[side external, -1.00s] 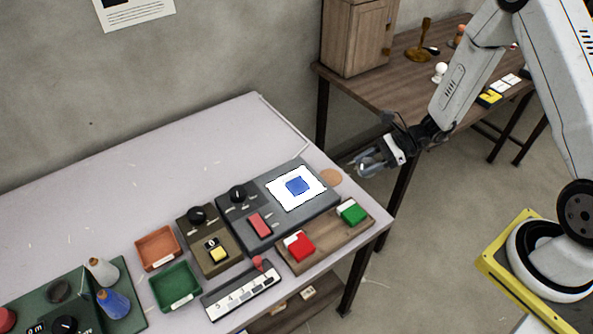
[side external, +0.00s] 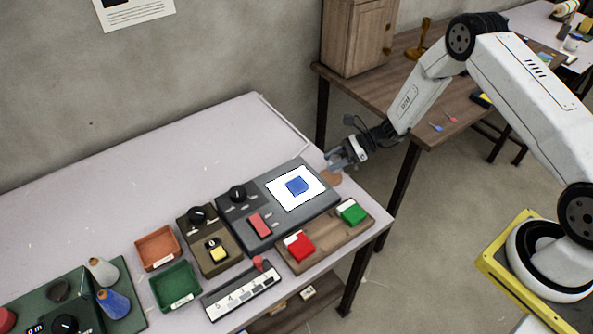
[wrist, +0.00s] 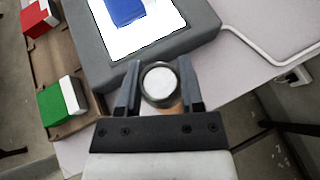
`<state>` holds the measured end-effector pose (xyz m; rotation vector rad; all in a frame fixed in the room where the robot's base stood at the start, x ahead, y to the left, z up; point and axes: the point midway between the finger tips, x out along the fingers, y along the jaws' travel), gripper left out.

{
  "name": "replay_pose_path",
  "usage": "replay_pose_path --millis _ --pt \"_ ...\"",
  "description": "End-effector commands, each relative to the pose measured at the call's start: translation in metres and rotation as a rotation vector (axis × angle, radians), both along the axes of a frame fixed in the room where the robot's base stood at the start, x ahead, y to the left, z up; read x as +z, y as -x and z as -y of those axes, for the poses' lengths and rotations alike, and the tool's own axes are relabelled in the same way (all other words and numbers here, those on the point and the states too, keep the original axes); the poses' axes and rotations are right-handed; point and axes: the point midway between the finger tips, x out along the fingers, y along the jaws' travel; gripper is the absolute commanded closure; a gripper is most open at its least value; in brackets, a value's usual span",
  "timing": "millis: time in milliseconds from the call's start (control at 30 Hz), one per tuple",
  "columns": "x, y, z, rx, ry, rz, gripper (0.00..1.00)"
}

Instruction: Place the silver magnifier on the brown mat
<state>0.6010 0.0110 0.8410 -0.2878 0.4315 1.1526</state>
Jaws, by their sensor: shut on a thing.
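My gripper (side external: 336,160) is over the right edge of the white table, just above and behind the brown mat. In the wrist view my gripper (wrist: 160,84) is shut on the silver magnifier (wrist: 160,82), a round piece with a grey rim and a pale face between the two fingers. The round tan-brown mat (side external: 331,178) lies flat beside the grey panel's right corner. In the wrist view a strip of the mat (wrist: 176,108) shows just under the magnifier; the rest is hidden. In the side view the magnifier is too small to make out clearly.
The grey panel (side external: 262,192) with a white sheet and blue square is left of the mat. A wooden board (side external: 322,240) with red and green blocks is in front. The table's right edge is close; a brown table (side external: 385,70) stands behind.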

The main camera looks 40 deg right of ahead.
Motion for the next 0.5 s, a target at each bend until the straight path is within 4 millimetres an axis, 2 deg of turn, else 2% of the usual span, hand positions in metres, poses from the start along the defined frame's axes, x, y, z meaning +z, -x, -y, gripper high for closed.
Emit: replay_pose_path --millis 500 --pt "-0.0115 -0.0096 -0.0002 0.0 0.0 0.001 1.0"
